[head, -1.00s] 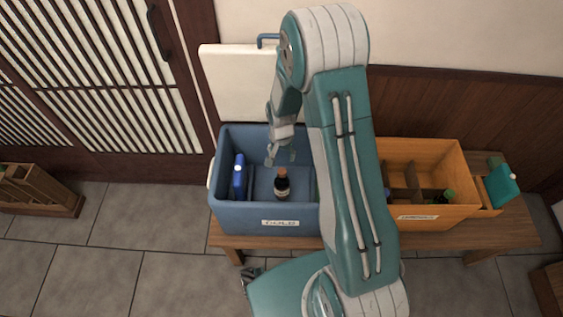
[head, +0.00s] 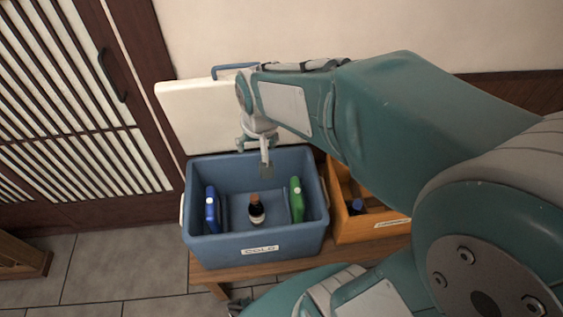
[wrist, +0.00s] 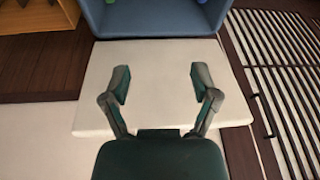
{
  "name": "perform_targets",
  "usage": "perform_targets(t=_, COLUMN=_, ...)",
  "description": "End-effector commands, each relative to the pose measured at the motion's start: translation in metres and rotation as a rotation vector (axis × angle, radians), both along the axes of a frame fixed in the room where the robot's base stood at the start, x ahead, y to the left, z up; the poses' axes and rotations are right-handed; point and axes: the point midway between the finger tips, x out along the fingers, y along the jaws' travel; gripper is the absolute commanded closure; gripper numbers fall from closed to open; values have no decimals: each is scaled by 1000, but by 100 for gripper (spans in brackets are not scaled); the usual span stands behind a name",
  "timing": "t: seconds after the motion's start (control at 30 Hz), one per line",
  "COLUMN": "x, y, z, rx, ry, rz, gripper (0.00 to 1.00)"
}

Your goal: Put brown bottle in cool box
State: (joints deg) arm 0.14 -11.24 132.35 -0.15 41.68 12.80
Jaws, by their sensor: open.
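The brown bottle (head: 256,210) with a pale label stands upright inside the blue cool box (head: 283,245), which is marked COLD. It stands between a blue item at the left wall and a green item at the right wall. My gripper (head: 266,168) is over the back part of the box, apart from the bottle, and empty. In the wrist view my gripper (wrist: 158,85) has its fingers spread wide with nothing between them. The wrist view shows the white open lid (wrist: 150,80) and only the edge of the box (wrist: 160,20); the bottle is not seen there.
The blue item (head: 211,210) and green item (head: 296,200) stand in the box. The white lid (head: 185,110) is raised behind it. An orange crate (head: 345,228) stands to the right, partly hidden by my arm. Both containers rest on a wooden bench (head: 205,274).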

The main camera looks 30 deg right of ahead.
Motion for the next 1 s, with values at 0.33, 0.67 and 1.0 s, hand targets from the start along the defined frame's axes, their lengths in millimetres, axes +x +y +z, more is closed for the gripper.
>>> perform_targets(t=0.33, x=-87, y=1, z=59, rx=-56, ry=-145, rz=150, gripper=23)
perform_targets(t=0.67, x=-120, y=1, z=68, rx=-85, ry=-190, rz=210, gripper=23)
perform_targets(t=1.0, x=-119, y=1, z=68, rx=-84, ry=-190, rz=208, gripper=23)
